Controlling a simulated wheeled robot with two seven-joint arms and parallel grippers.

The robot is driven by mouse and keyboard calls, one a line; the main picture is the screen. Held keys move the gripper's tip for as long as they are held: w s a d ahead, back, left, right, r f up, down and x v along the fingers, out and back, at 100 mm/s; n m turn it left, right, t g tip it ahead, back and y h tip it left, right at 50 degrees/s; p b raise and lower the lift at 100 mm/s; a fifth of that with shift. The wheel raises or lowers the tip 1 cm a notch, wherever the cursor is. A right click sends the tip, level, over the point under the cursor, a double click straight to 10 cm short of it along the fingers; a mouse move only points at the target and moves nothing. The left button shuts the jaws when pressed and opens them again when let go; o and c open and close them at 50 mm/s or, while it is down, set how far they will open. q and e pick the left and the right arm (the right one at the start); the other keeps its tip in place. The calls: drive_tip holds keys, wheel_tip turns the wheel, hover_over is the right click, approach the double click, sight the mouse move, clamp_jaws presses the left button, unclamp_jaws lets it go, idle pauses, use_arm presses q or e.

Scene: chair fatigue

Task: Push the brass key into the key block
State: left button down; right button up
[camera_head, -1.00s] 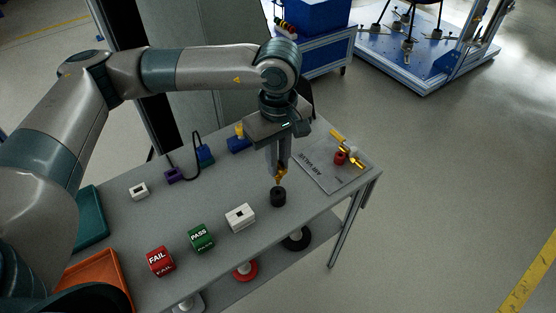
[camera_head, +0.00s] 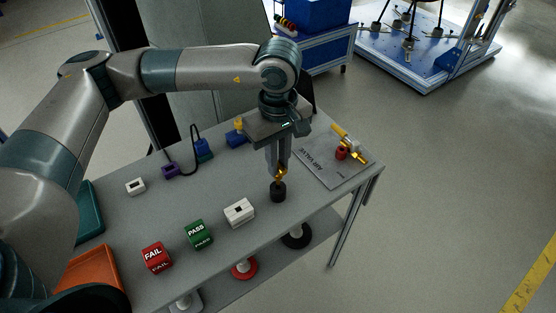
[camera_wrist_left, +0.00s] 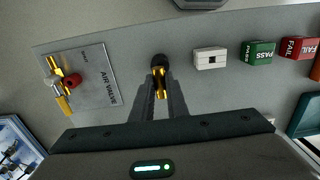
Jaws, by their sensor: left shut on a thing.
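My left gripper (camera_head: 279,175) is shut on the brass key (camera_head: 280,177), with the fingers pointing down. The black round key block (camera_head: 278,192) stands on the grey table right under it. The key's lower end meets the top of the block; how deep it sits I cannot tell. In the left wrist view the brass key (camera_wrist_left: 158,74) shows between the fingertips, with the black block (camera_wrist_left: 159,60) just beyond it. My right gripper is not in view.
Left of the block are a white slotted block (camera_head: 239,211), a green PASS cube (camera_head: 199,234) and a red FAIL cube (camera_head: 156,257). The air valve plate (camera_head: 318,174) with brass and red fittings lies to the right. Blue and purple parts stand behind.

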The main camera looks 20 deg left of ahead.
use_arm(q)
drive_tip(key=b, duration=0.3)
idle(3.3)
drive_tip(key=shift+f+b, duration=2.1)
drive_tip(key=shift+b, duration=0.45)
drive_tip(key=c, duration=1.7)
unclamp_jaws()
drive_tip(key=shift+o, duration=0.2)
drive_tip(key=shift+r, duration=0.1)
wheel_tip(320, 180, up, 17)
drive_tip(key=p, duration=0.6)
drive_tip(key=shift+r, duration=0.15)
